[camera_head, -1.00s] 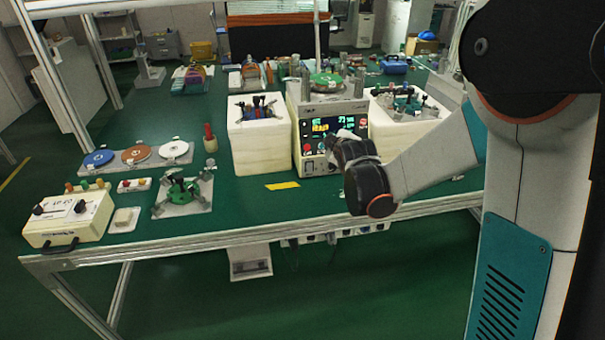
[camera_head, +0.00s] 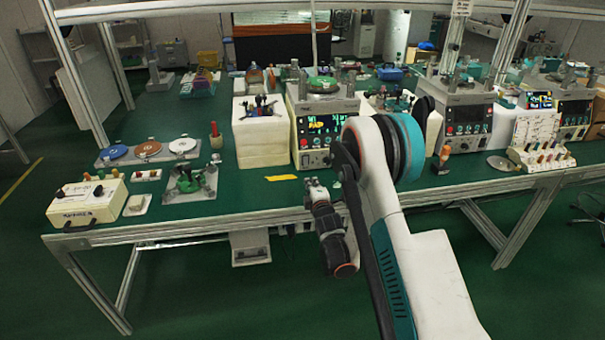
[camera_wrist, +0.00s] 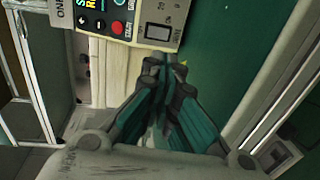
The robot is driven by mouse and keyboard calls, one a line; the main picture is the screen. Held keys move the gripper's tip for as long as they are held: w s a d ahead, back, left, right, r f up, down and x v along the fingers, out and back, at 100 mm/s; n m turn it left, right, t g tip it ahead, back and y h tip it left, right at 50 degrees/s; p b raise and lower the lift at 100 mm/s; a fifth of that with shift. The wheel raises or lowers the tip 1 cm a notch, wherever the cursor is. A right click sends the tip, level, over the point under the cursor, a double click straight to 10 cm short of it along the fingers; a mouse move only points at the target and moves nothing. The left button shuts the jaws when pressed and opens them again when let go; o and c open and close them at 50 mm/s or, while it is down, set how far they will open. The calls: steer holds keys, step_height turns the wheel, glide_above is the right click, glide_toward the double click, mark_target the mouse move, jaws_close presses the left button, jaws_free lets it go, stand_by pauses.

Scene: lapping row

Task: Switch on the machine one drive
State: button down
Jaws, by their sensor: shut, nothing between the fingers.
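The machine one unit (camera_head: 312,158) stands on the green bench with a lit display (camera_head: 322,123) and a pale front panel. Its panel (camera_wrist: 143,12) shows at the top of the wrist view, turned sideways, with part of the word "ONE" at the left. On it are a red button (camera_wrist: 117,27), dark knobs and a grey rectangular switch (camera_wrist: 157,32). The switch position is not clear. My gripper (camera_head: 314,184) is shut and empty, in front of and below the panel. In the wrist view its fingertips (camera_wrist: 164,68) are just below the switch, apparently apart from it.
White blocks (camera_head: 262,140) stand left of the machine. A control box (camera_head: 88,203), coloured discs (camera_head: 148,149) and a green fixture (camera_head: 188,182) lie further left. A second machine (camera_head: 464,118) and a pale rack (camera_head: 540,140) are at the right. The bench's front edge (camera_head: 250,217) runs below my gripper.

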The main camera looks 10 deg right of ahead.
mark_target(302, 164)
steer(key=shift+s+a+f, duration=0.15)
steer(key=shift+s+f, duration=0.15)
steer(key=shift+f, duration=0.25)
steer(key=w+b, duration=0.1)
steer(key=w, duration=0.3)
steer(key=w+f+b, duration=0.1)
steer(key=w, duration=0.4)
steer(key=w+b, duration=0.2)
steer(key=w, duration=0.3)
steer(key=shift+f, duration=0.35)
steer(key=shift+w+f, duration=0.1)
steer(key=shift+w, duration=0.2)
steer(key=shift+f, duration=0.1)
